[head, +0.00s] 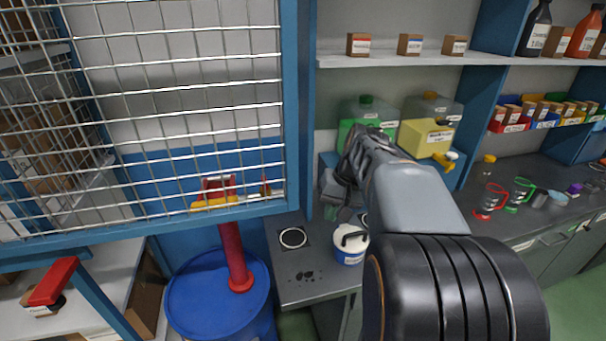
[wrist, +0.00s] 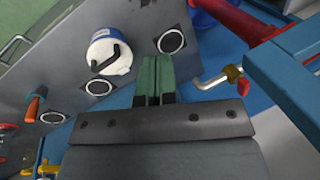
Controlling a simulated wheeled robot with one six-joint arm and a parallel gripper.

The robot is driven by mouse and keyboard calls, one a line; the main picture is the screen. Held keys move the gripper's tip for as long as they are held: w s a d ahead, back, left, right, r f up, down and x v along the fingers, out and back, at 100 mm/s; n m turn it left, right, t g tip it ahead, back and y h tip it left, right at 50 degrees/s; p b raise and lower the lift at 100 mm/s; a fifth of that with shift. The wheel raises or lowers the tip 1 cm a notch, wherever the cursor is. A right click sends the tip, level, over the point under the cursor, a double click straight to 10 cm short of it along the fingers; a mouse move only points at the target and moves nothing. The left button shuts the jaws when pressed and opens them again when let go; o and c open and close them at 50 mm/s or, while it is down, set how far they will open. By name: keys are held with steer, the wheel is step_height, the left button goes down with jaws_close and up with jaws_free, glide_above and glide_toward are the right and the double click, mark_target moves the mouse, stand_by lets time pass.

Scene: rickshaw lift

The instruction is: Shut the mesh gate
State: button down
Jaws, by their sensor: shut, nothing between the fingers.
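The mesh gate (head: 291,110) has a blue frame and silver wire mesh and fills the left of the head view. Its lower right corner stands in front of the bench and drum. I cannot tell its hinge side or how far it is open. My gripper (head: 340,200) is right of the gate's right edge, apart from it, above the bench; the dark fingers blur into the things behind. In the wrist view my gripper (wrist: 153,72) shows green finger pads pressed together, with nothing between them. A blue frame (wrist: 290,85) at right there may be the gate.
A blue drum (head: 190,300) with a red pipe (head: 232,255) stands below the gate. A white tub (head: 350,245) is on the grey bench (head: 310,285) below my gripper. Jugs and a yellow box (head: 428,138) stand behind. A bent metal rod (wrist: 215,78) is right of the fingers.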

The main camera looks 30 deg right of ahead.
steer(key=d+r+n+y+p, duration=0.1)
steer(key=d+r+y, duration=0.2)
steer(key=r, duration=0.4)
steer(key=d+r+n+y, duration=0.2)
steer(key=d+r+y, duration=0.15)
steer(key=r, duration=0.25)
steer(key=b, duration=0.6)
glide_toward(298, 195)
steer(key=a+f, duration=0.1)
steer(key=w+a+f, duration=0.1)
steer(key=f, duration=0.1)
steer(key=a+f, duration=0.1)
steer(key=f, duration=0.1)
steer(key=shift+w, duration=0.15)
steer(key=shift+w+a+f, duration=0.1)
steer(key=shift+w+a, duration=0.05)
steer(key=shift+a, duration=0.5)
